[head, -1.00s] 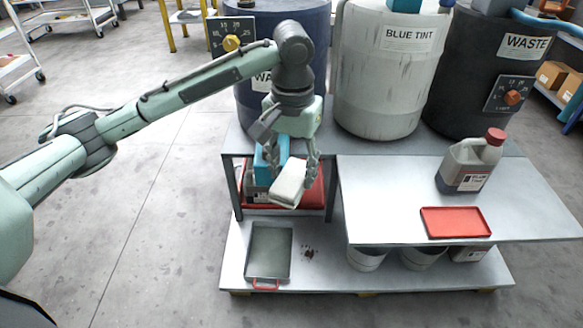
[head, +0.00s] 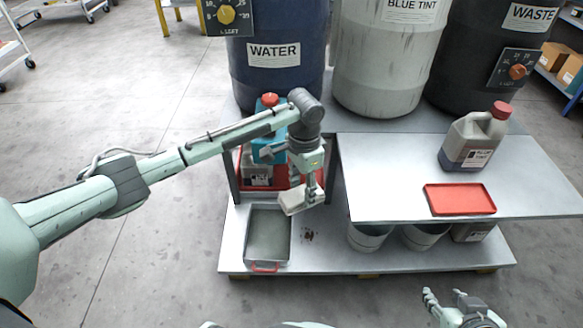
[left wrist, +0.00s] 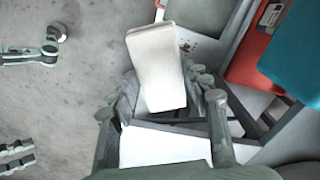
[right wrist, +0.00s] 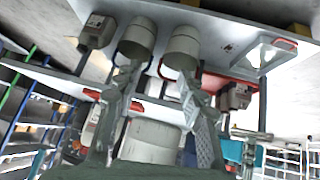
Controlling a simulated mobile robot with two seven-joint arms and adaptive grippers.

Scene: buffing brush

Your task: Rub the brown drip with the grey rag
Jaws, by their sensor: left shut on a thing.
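The pale grey rag (head: 301,200), a thick folded-looking pad, is gripped by my left gripper (head: 308,180) above the lower shelf. In the left wrist view the rag (left wrist: 157,65) sticks out between the fingers. The brown drip (head: 308,236) is a small speckled spot on the lower shelf, just right of the grey tray. In the head view the rag is just above the drip in the picture and does not cover it; contact with the shelf is not clear. My right gripper (head: 455,305) is empty, low at the front right, its fingers apart in the right wrist view (right wrist: 158,90).
The grey tray (head: 268,234) with a red handle lies left of the drip. White buckets (head: 369,236) stand right of it, under the upper shelf (head: 385,190). That shelf holds a jug (head: 474,140) and red tray (head: 460,199). Behind the rag are a red bin and blue bottle.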

